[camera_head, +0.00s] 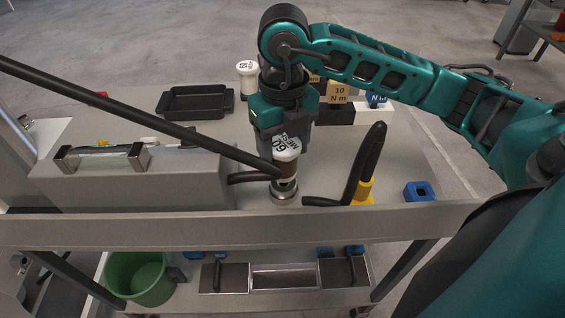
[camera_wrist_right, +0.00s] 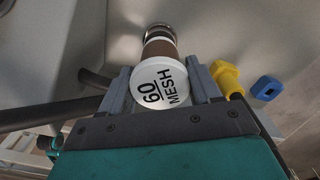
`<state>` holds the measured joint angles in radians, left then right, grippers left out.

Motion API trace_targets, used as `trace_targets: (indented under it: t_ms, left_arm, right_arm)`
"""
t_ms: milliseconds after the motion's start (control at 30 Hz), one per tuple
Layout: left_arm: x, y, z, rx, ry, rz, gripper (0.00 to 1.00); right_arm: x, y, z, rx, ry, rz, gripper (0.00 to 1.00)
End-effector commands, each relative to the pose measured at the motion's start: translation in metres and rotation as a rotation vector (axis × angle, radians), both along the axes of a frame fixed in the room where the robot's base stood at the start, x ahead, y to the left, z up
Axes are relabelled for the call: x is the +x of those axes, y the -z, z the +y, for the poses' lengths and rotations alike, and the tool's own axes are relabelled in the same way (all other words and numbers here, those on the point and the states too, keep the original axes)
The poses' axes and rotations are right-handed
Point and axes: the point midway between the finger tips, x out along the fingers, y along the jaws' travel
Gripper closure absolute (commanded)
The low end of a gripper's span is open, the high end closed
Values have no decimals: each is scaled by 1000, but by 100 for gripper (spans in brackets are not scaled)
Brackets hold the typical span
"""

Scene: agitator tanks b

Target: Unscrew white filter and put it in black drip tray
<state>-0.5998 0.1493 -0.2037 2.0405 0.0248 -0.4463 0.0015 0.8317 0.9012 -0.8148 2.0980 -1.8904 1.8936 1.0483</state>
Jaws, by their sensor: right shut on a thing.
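The white filter (camera_head: 287,149) has a white cap marked "60 MESH" and a brown body below it. It is upright over a round metal fitting (camera_head: 284,192) on the bench. I cannot tell whether its lower end is still screwed in. My right gripper (camera_head: 284,138) comes from above and is shut on the filter. In the right wrist view the filter's cap (camera_wrist_right: 161,88) sits between the two fingers, with the metal fitting (camera_wrist_right: 159,31) beyond. The black drip tray (camera_head: 195,112) lies empty at the back left of the bench. My left gripper is not in view.
A long dark rod (camera_head: 130,109) slants from the left to near the filter. A second white capped piece (camera_head: 247,72) stands behind my gripper. A black-handled yellow tool (camera_head: 366,170) and a blue block (camera_head: 420,191) are right. A grey housing (camera_head: 150,185) fills the left.

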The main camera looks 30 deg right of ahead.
Motion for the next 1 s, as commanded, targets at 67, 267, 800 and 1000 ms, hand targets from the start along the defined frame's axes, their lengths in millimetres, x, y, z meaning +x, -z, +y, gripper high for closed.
trace_targets:
  t_ms: [67, 267, 800, 1000]
  left_arm:
    - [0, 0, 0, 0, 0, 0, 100]
    - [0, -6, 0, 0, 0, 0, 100]
    - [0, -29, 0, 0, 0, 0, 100]
    - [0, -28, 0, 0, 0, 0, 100]
  right_arm:
    - [0, 0, 0, 0, 0, -1, 92]
    - [0, -8, 0, 0, 0, -2, 92]
    - [0, -41, 0, 1, 0, -1, 92]
    - [0, -40, 0, 0, 0, -1, 92]
